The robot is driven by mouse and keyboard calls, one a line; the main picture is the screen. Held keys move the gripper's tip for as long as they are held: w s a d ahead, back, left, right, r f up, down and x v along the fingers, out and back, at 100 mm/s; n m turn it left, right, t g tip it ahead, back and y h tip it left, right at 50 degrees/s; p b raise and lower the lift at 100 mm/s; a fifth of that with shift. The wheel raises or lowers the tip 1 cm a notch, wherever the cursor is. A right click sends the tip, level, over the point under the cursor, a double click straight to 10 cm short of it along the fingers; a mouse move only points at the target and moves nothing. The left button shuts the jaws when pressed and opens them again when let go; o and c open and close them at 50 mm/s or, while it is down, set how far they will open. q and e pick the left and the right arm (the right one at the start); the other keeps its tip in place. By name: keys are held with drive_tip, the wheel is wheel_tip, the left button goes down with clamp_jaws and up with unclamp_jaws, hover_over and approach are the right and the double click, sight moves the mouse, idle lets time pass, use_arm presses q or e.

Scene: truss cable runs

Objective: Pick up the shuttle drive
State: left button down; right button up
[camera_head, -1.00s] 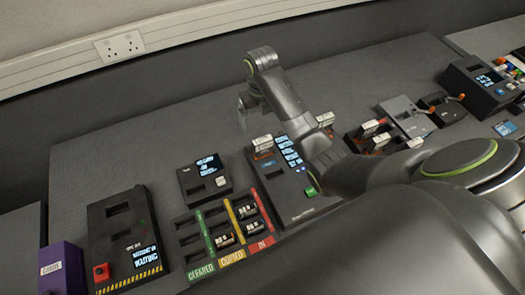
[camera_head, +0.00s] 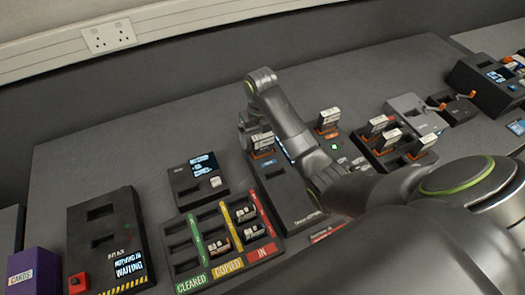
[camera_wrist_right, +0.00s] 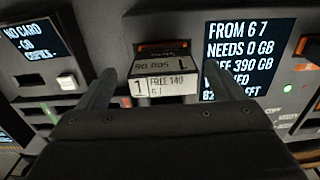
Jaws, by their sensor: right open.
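My right gripper (camera_head: 248,135) is at a white-labelled drive (camera_head: 262,142) with an orange base, upright in a dark dock (camera_head: 290,205). In the right wrist view the open jaws (camera_wrist_right: 160,70) stand one on each side of this drive (camera_wrist_right: 168,84), with gaps at both sides. Its label reads "1" and "FREE 140". A second similar drive (camera_head: 328,120) stands to the right. Nothing visibly marks which one is the shuttle drive. My left gripper is out of view.
A tray (camera_head: 180,238) with CLEARED, COPIED and IN lanes holds small cards in front. A card unit (camera_head: 190,190) stands left of the dock. Farther right, several drives stand in a low rack (camera_head: 412,165). A lit screen (camera_wrist_right: 250,55) is beside the drive.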

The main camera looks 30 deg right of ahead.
sight(262, 145)
wheel_tip(262, 145, down, 5)
drive_tip(key=shift+s+d+r+p, duration=0.1)
drive_tip(key=shift+s+d+p, duration=0.05)
drive_tip(key=shift+p, duration=0.55)
drive_tip(key=shift+c, duration=0.3)
drive_tip(key=c, duration=1.2)
